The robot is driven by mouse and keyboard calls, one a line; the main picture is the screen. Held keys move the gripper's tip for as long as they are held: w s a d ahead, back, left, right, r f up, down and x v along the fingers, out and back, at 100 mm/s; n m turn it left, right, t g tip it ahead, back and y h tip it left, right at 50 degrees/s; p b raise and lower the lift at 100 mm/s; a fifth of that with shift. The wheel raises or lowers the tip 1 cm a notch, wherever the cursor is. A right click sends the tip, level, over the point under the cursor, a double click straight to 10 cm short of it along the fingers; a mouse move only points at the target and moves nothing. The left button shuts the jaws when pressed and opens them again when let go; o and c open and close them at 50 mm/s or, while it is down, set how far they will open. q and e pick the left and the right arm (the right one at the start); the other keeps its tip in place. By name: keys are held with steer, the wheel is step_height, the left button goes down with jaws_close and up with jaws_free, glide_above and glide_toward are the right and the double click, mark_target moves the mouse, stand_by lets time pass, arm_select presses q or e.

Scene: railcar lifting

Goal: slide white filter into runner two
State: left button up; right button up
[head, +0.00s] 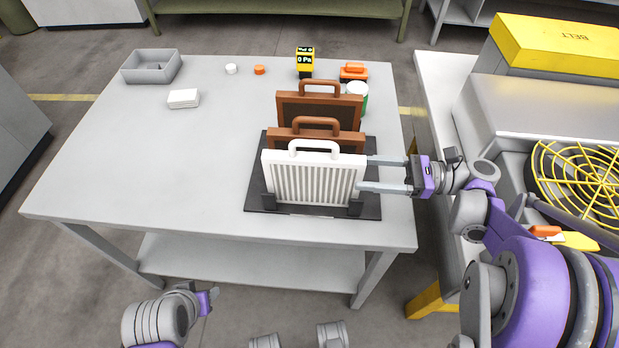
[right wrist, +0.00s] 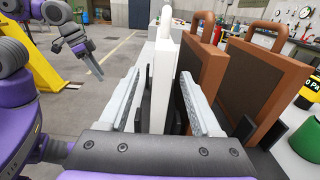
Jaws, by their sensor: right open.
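The white filter (head: 312,180), a pleated panel with a handle on top, stands upright at the front of a black rack (head: 259,200) on the table. Two brown filters (head: 340,107) (head: 352,142) stand behind it. My right gripper (head: 362,173) is open at the white filter's right edge. In the right wrist view the white filter (right wrist: 163,65) stands between the two open fingers (right wrist: 163,108), with a gap on each side. A brown filter (right wrist: 205,75) is just beyond the right finger. My left gripper (head: 211,302) is low, in front of the table. I cannot make out a marked runner two.
The table (head: 150,180) is clear at left and centre. A grey tray (head: 151,66), white block (head: 183,98), yellow gauge (head: 305,62) and green-and-white can (head: 357,96) stand farther back. At right, a machine has a yellow round fan guard (head: 585,180) and a yellow BELT box (head: 560,42).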

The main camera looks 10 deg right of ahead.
mark_target(325, 170)
steer(key=x, duration=0.8)
steer(key=shift+w+a+f, duration=0.2)
steer(key=shift+w+a, duration=0.1)
jaws_close()
